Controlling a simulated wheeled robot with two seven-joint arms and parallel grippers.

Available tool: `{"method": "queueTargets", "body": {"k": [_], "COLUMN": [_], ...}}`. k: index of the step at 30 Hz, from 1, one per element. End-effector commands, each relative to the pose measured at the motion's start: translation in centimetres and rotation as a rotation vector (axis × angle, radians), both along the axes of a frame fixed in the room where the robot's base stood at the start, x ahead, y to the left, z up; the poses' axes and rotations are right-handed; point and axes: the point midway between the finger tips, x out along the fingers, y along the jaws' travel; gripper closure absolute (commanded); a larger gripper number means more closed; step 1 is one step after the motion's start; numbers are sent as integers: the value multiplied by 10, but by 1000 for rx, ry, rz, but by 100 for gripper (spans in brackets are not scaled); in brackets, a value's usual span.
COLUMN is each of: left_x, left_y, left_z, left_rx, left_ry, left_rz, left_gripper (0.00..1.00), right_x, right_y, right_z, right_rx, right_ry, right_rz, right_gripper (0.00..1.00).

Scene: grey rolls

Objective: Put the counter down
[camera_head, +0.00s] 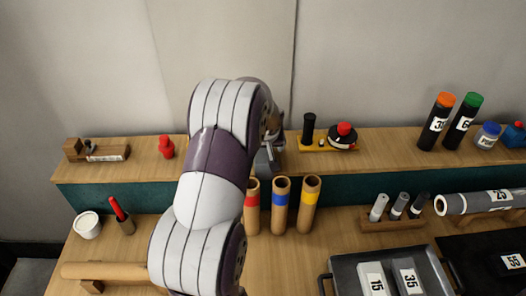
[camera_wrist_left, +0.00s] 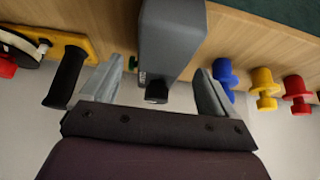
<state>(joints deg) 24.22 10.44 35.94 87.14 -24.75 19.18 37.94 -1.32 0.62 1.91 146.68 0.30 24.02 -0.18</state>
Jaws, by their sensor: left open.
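My left gripper (camera_head: 268,160) is over the upper shelf in the head view, partly hidden by its own arm. In the left wrist view its two fingers (camera_wrist_left: 155,88) are open. A grey block with a black end (camera_wrist_left: 172,45) shows between them; I cannot tell whether it is the counter or touches a finger. Blue (camera_wrist_left: 225,75), yellow (camera_wrist_left: 265,85) and red (camera_wrist_left: 297,92) pegs stand in a row to the right in that view. A bit of green shows beside the block, mostly hidden. The red peg also shows in the head view (camera_head: 166,146). My right gripper is not in view.
A yellow stand (camera_head: 318,148) with a black handle is right of the gripper. Banded tubes (camera_head: 280,205) stand below it. A wooden block holder (camera_head: 98,150) is at the shelf's left; bottles (camera_head: 434,122) are at its right. A grey tray (camera_head: 425,262) lies at lower right.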

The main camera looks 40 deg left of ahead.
Motion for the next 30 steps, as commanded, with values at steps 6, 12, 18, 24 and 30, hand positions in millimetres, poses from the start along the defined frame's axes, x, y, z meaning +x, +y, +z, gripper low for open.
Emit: {"method": "queueTargets", "body": {"k": [6, 12, 18, 24, 30], "left_x": [-18, -33, -121, -193, -196], "left_y": [-16, -50, -182, -230, -232], "left_z": [41, 48, 9, -11, -12], "left_rx": [1, -19, -102, -136, -138], "left_ry": [-2, 42, 263, 383, 389], "left_rz": [0, -75, -494, -717, -726], "left_gripper": [12, 12, 12, 12, 12], "right_x": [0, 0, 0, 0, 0], "right_y": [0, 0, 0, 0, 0], "right_z": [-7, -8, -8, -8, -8], "right_rx": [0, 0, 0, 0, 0], "right_ry": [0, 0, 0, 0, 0], "right_rz": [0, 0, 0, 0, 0], "right_gripper": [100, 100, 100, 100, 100]}}
